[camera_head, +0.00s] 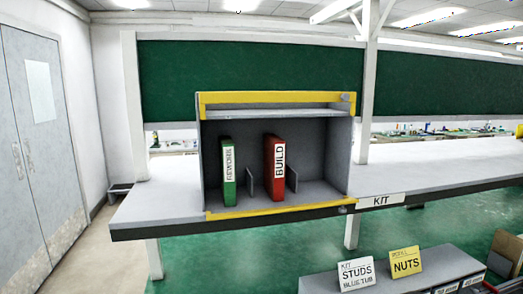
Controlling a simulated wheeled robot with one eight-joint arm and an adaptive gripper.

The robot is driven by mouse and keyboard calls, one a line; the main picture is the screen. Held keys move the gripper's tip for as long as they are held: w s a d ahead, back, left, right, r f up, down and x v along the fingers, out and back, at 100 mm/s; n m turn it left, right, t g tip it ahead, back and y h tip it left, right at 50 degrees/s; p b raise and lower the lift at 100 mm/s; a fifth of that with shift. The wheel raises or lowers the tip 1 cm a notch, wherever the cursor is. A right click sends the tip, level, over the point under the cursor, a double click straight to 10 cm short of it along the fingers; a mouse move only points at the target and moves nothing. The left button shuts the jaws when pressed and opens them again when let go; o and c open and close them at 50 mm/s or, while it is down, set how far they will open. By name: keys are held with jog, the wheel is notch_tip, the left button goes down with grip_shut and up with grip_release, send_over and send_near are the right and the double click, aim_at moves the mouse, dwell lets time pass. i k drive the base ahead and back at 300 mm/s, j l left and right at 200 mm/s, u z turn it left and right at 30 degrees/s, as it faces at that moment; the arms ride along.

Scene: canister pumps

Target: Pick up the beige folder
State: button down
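No beige folder shows in the head view. A grey box with yellow edges (277,98) stands on the long bench, open at the front. In it a green folder (228,173) labelled REWORK stands upright on the left. A red folder (274,168) labelled BUILD stands upright in the middle, between two short grey dividers. The space to the right of the red folder looks empty. My gripper is not in view.
The bench (165,202) runs across the view and has a KIT label (381,201). Below it at the right, a grey surface holds a STUDS sign (357,273) and a yellow NUTS sign (406,263). A double door (42,140) is at the left.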

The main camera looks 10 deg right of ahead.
aim_at(509, 246)
jog(key=z, duration=1.9)
jog(key=i+l+u, duration=0.15)
jog(key=u, duration=0.8)
jog(key=i+l+u, duration=0.15)
jog(key=l+u, duration=0.2)
jog(key=l, duration=0.55)
jog(key=l+u, duration=0.4)
jog(key=l, duration=1.1)
jog(key=i+l+u, duration=0.1)
jog(key=l, duration=0.25)
jog(key=i, duration=0.05)
